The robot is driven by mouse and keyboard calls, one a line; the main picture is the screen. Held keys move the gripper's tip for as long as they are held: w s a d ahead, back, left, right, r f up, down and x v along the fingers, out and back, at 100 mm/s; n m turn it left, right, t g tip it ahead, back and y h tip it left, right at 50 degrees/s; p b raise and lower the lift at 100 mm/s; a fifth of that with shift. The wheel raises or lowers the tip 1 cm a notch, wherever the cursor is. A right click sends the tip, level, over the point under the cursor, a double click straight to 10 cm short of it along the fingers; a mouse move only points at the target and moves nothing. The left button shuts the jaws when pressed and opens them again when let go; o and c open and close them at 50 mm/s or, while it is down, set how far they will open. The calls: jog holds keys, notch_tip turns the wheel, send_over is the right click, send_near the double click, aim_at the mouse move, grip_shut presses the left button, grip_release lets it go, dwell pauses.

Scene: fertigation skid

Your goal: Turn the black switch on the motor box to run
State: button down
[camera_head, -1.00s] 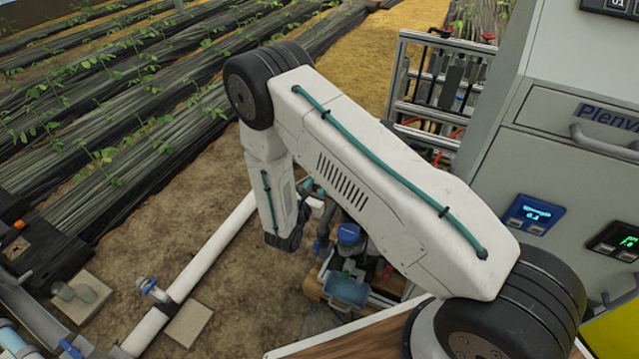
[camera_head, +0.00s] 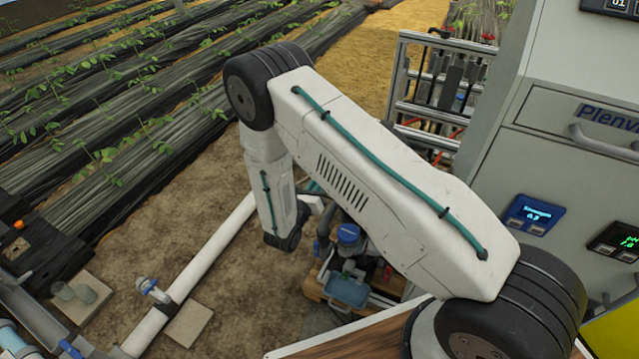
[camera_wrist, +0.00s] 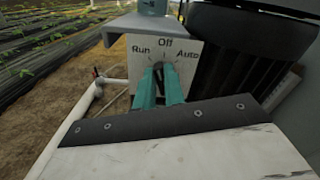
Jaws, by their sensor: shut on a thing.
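The motor box shows in the wrist view as a light grey panel (camera_wrist: 196,73) marked Run at left, Off at top and Auto at right. The black switch (camera_wrist: 158,66) sits at the middle of the panel, mostly hidden behind my fingers. My gripper (camera_wrist: 166,76) has its two teal fingers shut on the switch. The visible bit of the switch seems to lean a little left of Off, but its exact setting is hard to tell. In the head view my arm hides the box and the gripper.
A dark ribbed motor housing (camera_wrist: 240,55) stands close at the right of the panel. A white pipe (camera_head: 205,262) runs along the soil at left. A blue-capped unit (camera_head: 348,235) and a blue tray (camera_head: 346,291) stand beside my arm. A grey cabinet (camera_head: 570,170) is at right.

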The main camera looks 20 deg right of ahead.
jog(key=n, duration=0.5)
jog(key=shift+w+a+f, duration=0.1)
jog(key=shift+a+f, duration=0.05)
jog(key=shift+a, duration=0.05)
dwell(0.4)
jog(key=c, duration=1.5)
grip_release()
jog(key=shift+a, duration=0.1)
jog(key=v, duration=0.7)
jog(key=shift+s+a, duration=0.2)
jog(key=shift+s, duration=0.1)
